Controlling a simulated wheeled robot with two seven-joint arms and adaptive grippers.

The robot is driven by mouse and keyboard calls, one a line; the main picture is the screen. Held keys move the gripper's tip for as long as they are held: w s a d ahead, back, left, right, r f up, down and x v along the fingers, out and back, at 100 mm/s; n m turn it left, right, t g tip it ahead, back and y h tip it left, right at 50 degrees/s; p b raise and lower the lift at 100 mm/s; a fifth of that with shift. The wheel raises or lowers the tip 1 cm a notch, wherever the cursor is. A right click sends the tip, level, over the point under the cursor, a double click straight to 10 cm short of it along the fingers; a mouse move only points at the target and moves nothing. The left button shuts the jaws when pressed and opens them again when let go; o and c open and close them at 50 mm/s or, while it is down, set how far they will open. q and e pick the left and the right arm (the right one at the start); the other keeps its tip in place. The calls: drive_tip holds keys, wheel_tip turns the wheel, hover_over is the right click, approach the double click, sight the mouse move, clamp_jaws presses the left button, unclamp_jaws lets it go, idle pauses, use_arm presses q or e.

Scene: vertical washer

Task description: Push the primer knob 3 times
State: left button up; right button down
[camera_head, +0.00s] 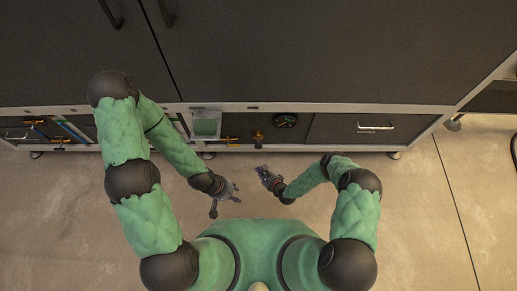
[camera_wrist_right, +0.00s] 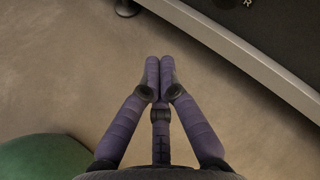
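A small orange-brass knob (camera_head: 259,137), which may be the primer knob, is on the front panel of the dark unit, left of a round dark gauge (camera_head: 286,121). My left gripper (camera_head: 226,199) is over the floor in front of the panel, its fingers spread and empty. My right gripper (camera_head: 262,171) is just below the knob in the head view, apart from it. In the right wrist view its purple fingers (camera_wrist_right: 159,70) are pressed together with nothing between them. The knob does not show in the right wrist view.
Orange valve handles (camera_head: 229,140) and a clear container with green contents (camera_head: 207,126) are left of the knob. A dark drawer with a metal handle (camera_head: 376,127) is to the right. The concrete floor (camera_head: 420,215) is clear in front.

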sight(260, 147)
drive_tip(key=w, duration=0.8)
drive_tip(key=shift+w+b, duration=0.4)
drive_tip(key=shift+w, duration=0.15)
idle(1.3)
drive_tip(key=shift+w, duration=0.3)
drive_tip(key=shift+w+d+r, duration=0.1)
drive_tip(key=shift+w+r, duration=0.05)
drive_tip(key=shift+w, duration=1.55)
idle(1.8)
drive_tip(key=shift+s, duration=2.1)
